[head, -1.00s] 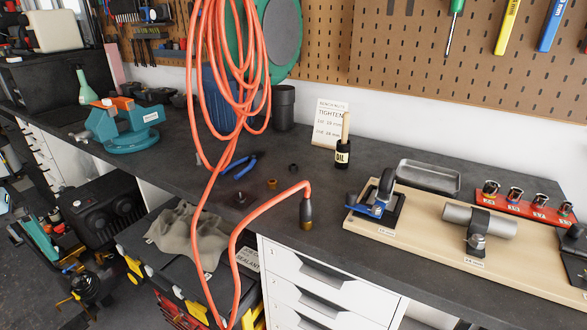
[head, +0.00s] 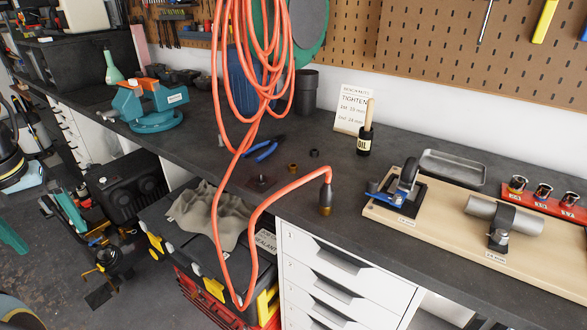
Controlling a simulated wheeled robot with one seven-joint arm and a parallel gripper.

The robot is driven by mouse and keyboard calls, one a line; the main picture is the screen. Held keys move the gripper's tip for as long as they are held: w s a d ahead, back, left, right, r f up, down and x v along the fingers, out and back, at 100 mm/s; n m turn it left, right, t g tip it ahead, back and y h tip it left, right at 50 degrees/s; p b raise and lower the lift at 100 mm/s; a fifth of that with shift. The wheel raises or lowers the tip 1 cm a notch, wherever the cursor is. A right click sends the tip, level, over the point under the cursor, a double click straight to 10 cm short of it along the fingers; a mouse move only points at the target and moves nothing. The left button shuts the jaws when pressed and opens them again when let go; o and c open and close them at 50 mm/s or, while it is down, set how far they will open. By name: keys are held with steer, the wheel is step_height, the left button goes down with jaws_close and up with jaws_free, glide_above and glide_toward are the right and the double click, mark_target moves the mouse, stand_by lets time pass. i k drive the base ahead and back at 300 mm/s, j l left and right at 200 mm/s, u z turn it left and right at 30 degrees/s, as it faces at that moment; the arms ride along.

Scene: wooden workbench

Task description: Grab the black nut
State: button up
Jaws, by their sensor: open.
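The black nut (head: 314,154) is a small dark ring lying on the dark workbench top (head: 400,236), in the middle of the head view. A brass-coloured nut (head: 292,167) lies just to its left and nearer the front. My gripper is not in the head view.
Blue-handled pliers (head: 262,151) lie left of the nuts. An orange hose (head: 252,218) hangs in front, its dark nozzle (head: 326,194) at the bench's front edge. An oil bottle (head: 365,141) and a sign (head: 350,110) stand behind right; a wooden fixture board (head: 450,230) lies right.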

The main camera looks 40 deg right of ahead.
mark_target(314, 153)
steer(key=i+j, duration=0.1)
steer(key=i+j+z, duration=0.2)
steer(key=z, duration=0.2)
steer(key=i+j+z, duration=0.4)
steer(key=z, duration=0.75)
